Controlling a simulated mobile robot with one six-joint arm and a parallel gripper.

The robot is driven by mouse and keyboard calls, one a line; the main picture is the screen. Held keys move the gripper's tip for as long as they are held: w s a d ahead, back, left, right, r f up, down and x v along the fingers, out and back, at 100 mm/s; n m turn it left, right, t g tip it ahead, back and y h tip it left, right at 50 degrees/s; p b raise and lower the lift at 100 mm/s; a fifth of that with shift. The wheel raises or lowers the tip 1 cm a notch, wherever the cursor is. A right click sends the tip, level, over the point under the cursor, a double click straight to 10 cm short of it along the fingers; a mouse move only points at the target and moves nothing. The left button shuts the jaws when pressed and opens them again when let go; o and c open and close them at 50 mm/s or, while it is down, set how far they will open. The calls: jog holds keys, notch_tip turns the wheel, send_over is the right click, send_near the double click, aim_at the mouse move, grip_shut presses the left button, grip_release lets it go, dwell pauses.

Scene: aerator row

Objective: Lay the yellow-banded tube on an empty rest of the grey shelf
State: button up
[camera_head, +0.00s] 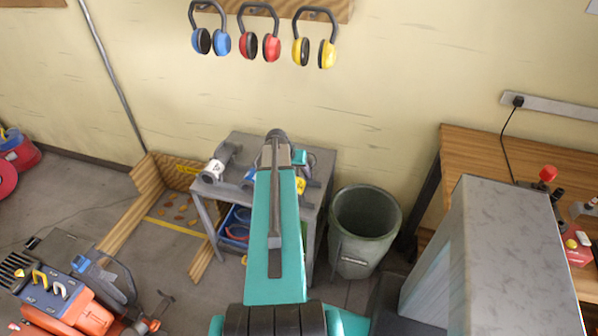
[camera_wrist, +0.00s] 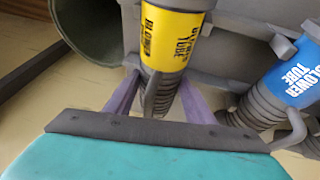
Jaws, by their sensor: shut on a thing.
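The yellow-banded tube (camera_wrist: 174,38) is in the middle of the wrist view, with dark ribs and a curved handle on its near end. My gripper (camera_wrist: 158,90) is shut on it, with purple fingers on both sides of the ribbed end. In the head view a bit of its yellow band (camera_head: 300,185) shows to the right of my arm; the rest is hidden. The grey shelf (camera_head: 318,158) stands against the wall, partly hidden by my arm. I cannot tell whether the tube touches the shelf.
A blue-banded tube (camera_wrist: 298,74) lies close to the right in the wrist view. A white-banded tube (camera_head: 216,165) lies on the shelf's left side. A green bin (camera_head: 364,225) stands right of the shelf. Ear muffs (camera_head: 258,45) hang above. A blue crate (camera_head: 233,228) sits below.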

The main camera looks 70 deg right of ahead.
jog(key=o, duration=1.3)
jog(key=shift+r, duration=0.1)
jog(key=b+v, duration=0.3)
jog(key=v, duration=1)
jog(key=shift+a+r, duration=0.15)
jog(key=shift+r, duration=0.15)
jog(key=shift+w, duration=0.15)
